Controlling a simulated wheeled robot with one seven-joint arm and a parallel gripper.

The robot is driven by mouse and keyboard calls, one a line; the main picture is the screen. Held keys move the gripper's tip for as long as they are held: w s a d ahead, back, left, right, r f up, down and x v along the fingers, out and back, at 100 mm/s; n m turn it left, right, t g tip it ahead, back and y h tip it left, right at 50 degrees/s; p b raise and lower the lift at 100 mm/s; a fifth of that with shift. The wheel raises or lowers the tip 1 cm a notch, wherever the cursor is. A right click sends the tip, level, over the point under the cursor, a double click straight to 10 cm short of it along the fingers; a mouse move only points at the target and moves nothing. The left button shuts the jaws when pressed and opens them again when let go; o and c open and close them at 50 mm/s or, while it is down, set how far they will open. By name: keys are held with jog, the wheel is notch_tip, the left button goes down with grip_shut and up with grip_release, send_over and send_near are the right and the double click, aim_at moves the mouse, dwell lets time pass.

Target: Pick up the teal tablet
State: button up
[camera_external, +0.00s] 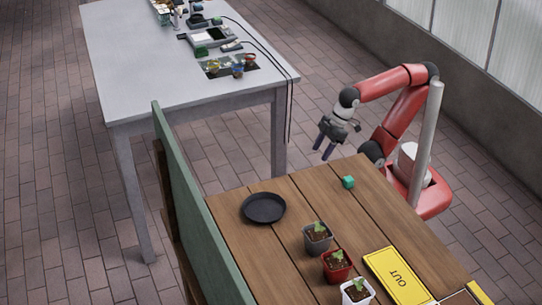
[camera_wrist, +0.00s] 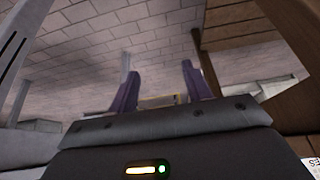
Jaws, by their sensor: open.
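A small teal block (camera_external: 348,182), the only clearly teal piece that I see, lies on the wooden table (camera_external: 290,205) near its far right edge. It looks more like a little cube than a flat tablet. My gripper (camera_external: 325,152) is open and empty. It hangs with its fingers down, beyond the table's far edge, up and left of the block in the picture and apart from it. In the wrist view my gripper (camera_wrist: 158,88) shows two purple fingers spread apart with nothing between them. The block does not show in the wrist view.
A black plate (camera_external: 263,208), several small potted plants (camera_external: 318,238) and a yellow OUT tray (camera_external: 398,276) are on the wooden table. A green board (camera_external: 190,205) stands along its left side. A grey table (camera_external: 150,75) behind holds small items and cables. The wood around the block is clear.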

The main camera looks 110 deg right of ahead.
jog(key=shift+n+g, duration=0.3)
jog(key=shift+g, duration=0.2)
jog(key=w+a+r, duration=0.2)
jog(key=a+r, duration=0.4)
jog(key=a, duration=0.1)
jog(key=w+a+r, duration=0.3)
jog(key=a+r, duration=0.3)
jog(key=a, duration=0.1)
jog(key=w+a+r, duration=0.3)
jog(key=a+r, duration=0.3)
jog(key=a, duration=0.1)
jog(key=shift+w+a, duration=0.15)
jog(key=shift+a, duration=0.2)
send_near(350, 178)
jog(key=f, duration=0.2)
jog(key=x, duration=0.2)
jog(key=b+x, duration=0.1)
jog(key=x, duration=0.4)
jog(key=shift+w+f+b, duration=0.1)
jog(key=shift+w+b, duration=0.2)
jog(key=shift+w, duration=0.1)
jog(key=c, duration=1)
